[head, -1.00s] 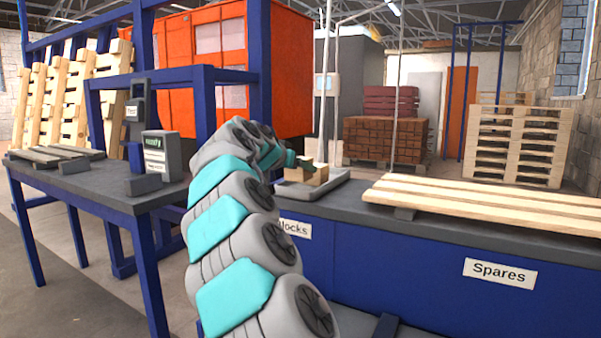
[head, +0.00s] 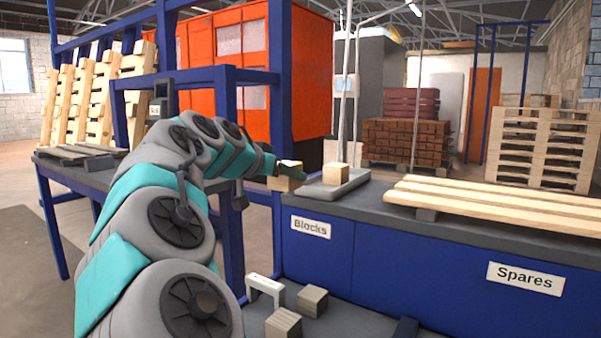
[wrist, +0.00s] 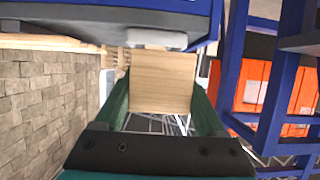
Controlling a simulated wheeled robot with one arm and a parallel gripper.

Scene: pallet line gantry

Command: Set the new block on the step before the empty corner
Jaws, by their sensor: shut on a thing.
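My gripper (head: 290,177) is shut on a pale wooden block (head: 284,184), just left of the grey tray (head: 345,187) on the blue bench. In the wrist view the block (wrist: 162,82) sits between the two green fingers of my gripper (wrist: 161,95). A second wooden block (head: 335,175) stands in the tray. At the bottom of the head view, several greyish blocks (head: 311,300) and a pale bracket-shaped piece (head: 265,287) lie on a low dark surface (head: 345,318). I cannot tell which part is the step or the empty corner.
Pale planks (head: 490,208) lie on the bench top to the right, above the "Spares" label (head: 525,279). A blue frame (head: 280,100) stands behind my arm. A dark table (head: 75,165) with slats is at left. Stacked pallets (head: 540,150) stand at the back right.

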